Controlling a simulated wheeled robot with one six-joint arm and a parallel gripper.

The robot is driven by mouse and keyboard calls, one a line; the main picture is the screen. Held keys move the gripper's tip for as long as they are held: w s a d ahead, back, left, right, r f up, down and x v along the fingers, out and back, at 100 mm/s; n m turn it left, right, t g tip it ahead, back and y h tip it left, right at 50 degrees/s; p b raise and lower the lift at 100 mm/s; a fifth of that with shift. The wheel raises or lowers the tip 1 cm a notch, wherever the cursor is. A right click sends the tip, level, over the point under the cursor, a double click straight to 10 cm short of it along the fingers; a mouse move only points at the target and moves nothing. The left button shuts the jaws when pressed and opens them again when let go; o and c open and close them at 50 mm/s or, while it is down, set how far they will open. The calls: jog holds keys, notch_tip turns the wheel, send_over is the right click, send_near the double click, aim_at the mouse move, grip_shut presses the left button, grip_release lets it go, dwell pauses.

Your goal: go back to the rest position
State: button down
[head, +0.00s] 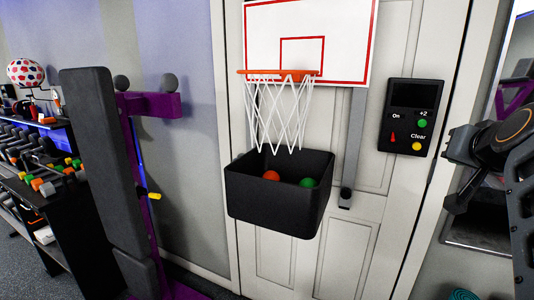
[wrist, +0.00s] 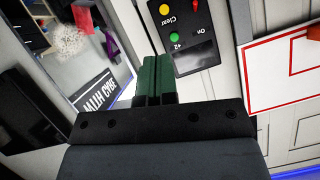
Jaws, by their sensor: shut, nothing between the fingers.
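My gripper (wrist: 155,62) shows in the wrist view with its two green fingers side by side and touching, with nothing between them. It is in free air in front of the wall. In the head view my dark arm is at the right edge, beside the scoreboard panel (head: 399,117); the fingers cannot be made out there. The panel also shows in the wrist view (wrist: 193,60), turned over, just beyond the fingertips in the picture. It has a dark screen, a red switch, and green and yellow buttons. I cannot tell the gap between fingers and panel.
A padded purple bench (head: 98,150) and dumbbell rack are left. A mirror (head: 478,220) is right.

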jog(key=s+a+f+n+g+y+p, duration=0.1)
jog(key=a+f+g+y+p, duration=0.15)
jog(key=a+f, duration=0.4)
jog(key=s+a+f+n+g+y+p, duration=0.1)
jog(key=a+f+g+p, duration=0.25)
jog(key=f, duration=0.65)
jog(key=s+a+f+n+g+p, duration=0.2)
jog(key=s+a+f+n+p, duration=0.2)
jog(key=a, duration=0.6)
jog(key=s+p, duration=0.2)
jog(key=s, duration=0.1)
jog(key=shift+a+n+g+y, duration=0.25)
jog(key=shift+n+g+y, duration=0.05)
jog(key=shift+n+y, duration=0.1)
jog(key=c, duration=1.8)
grip_release()
jog(key=shift+c, duration=0.2)
